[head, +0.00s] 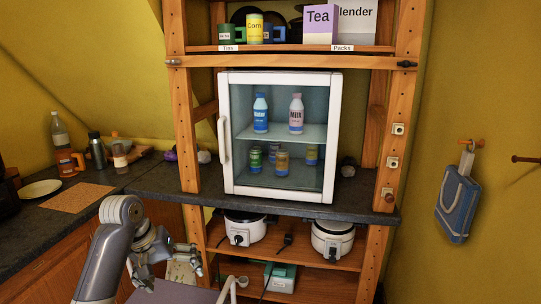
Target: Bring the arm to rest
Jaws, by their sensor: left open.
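My left arm rises from the bottom left, and its gripper (192,258) is open, with nothing seen between its fingers. It hangs in front of the wooden shelf unit, below the dark counter edge and to the left of the lower shelves. The arm is bent, with its grey elbow below the counter's left part. My right gripper is not in view.
A small glass-door fridge (228,133) stands shut on the dark counter (150,184), with bottles and jars inside. White cookers (332,241) sit on the lower shelf. Bottles, a plate (41,189) and a mat (78,198) lie left. A blue bag (457,205) hangs right.

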